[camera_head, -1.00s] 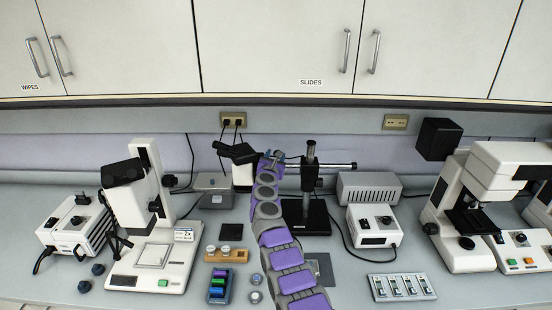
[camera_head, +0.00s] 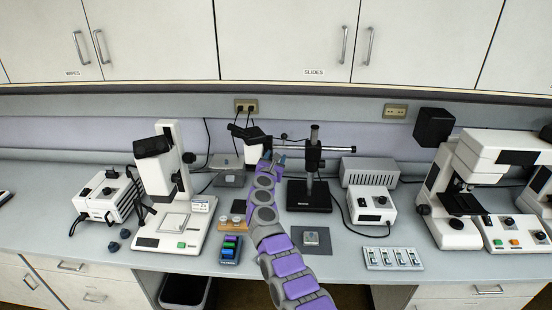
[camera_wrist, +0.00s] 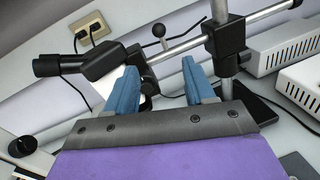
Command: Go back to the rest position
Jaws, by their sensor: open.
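My gripper (camera_wrist: 163,88) is open in the wrist view, its two blue fingers apart with nothing between them. In the head view my gripper (camera_head: 272,161) is at the end of my purple arm, raised above the bench in front of the boom-stand microscope (camera_head: 253,138). That microscope's black eyepiece (camera_wrist: 62,66) and metal boom (camera_wrist: 190,42) show behind the fingers in the wrist view. I cannot tell the exact gap between the fingers and the microscope.
A white microscope (camera_head: 165,180) stands left, a larger one (camera_head: 470,185) right. Cabinets (camera_head: 290,40) hang above.

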